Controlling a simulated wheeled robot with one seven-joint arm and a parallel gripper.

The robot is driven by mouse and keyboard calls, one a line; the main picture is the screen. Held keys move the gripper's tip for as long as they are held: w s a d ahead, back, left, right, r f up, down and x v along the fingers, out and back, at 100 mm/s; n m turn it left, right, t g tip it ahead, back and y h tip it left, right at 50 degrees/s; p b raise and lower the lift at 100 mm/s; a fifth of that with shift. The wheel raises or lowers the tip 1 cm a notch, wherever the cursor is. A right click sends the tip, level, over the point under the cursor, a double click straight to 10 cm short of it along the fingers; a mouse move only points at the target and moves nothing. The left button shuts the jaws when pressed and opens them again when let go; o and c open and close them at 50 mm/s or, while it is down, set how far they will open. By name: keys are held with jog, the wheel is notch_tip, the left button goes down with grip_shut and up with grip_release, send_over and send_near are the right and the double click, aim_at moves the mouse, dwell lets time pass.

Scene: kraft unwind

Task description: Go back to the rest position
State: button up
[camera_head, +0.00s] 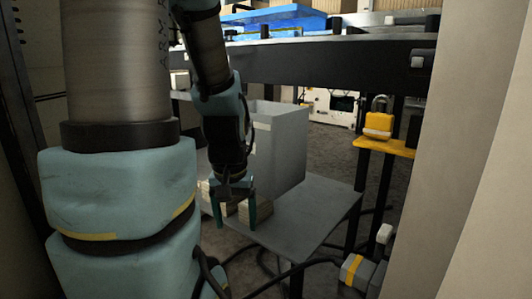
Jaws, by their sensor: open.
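My gripper (235,217) is open, pointing down over the near left part of a low grey table (308,206). I cannot tell whether the fingers touch the blocks. My arm covers the left of the view and hides part of the table.
A grey bin (280,150) stands on the table just behind my gripper. A dark frame (330,57) runs above it. A yellow padlock (379,123) sits on a yellow bracket (384,147) at right. Cables lie on the floor. A beige wall (470,150) closes the right side.

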notch_tip(320, 180, up, 29)
jog(key=p, duration=2.7)
jog(key=shift+f+p, duration=0.15)
jog(key=shift+p, duration=0.15)
